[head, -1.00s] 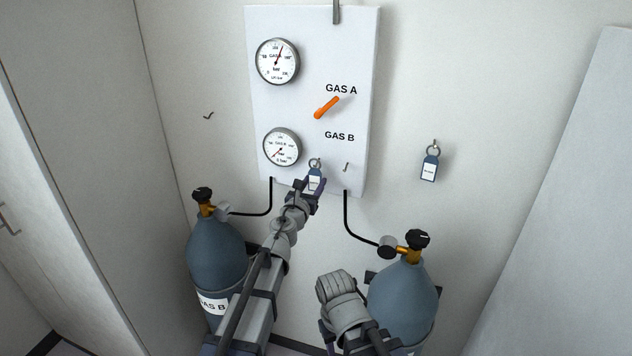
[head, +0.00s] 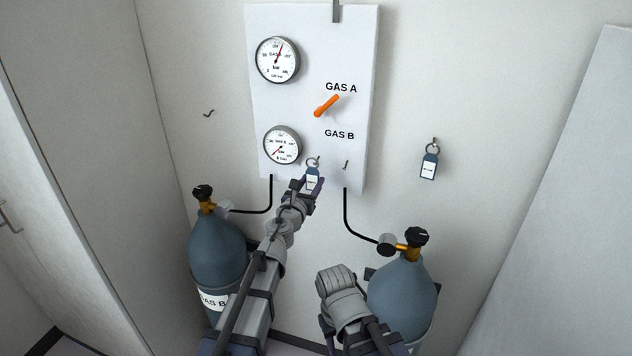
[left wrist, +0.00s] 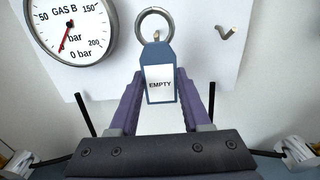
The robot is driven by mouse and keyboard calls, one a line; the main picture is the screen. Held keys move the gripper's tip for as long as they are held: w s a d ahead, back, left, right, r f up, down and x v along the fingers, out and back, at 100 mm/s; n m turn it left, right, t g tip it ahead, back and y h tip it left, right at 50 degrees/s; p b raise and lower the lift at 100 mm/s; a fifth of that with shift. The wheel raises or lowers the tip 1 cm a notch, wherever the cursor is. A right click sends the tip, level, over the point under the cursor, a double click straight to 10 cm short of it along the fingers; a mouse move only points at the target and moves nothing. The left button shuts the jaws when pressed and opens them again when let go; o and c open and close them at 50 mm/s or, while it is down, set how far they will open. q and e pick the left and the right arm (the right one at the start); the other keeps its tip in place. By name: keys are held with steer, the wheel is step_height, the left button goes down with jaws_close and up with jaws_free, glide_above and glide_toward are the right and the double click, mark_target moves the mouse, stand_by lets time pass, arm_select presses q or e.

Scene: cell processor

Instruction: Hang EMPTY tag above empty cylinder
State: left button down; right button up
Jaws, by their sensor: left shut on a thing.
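My left gripper (head: 312,184) is shut on the blue EMPTY tag (left wrist: 161,76), in front of the panel's lower edge. The tag is upright with its metal ring on top; in the left wrist view a small hook tip shows inside the ring, but I cannot tell whether the ring still bears on it. The GAS B gauge (head: 282,145) reads near 0 bar. The GAS B cylinder (head: 215,250) stands at the left, with a bare wall hook (head: 208,113) above it. My right gripper's fingers are not seen; only its arm shows.
The panel (head: 310,30) also carries the GAS A gauge (head: 277,60), an orange lever (head: 327,106) and a bare hook (head: 346,165). Another cylinder (head: 403,295) stands at the right, below a second hanging tag (head: 429,162). Black hoses run below the panel.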

arm_select(q)
steer(key=shift+s, duration=0.2)
steer(key=v, duration=0.5)
steer(key=shift+s+a, duration=0.15)
steer(key=shift+s, duration=0.05)
stand_by(0.9)
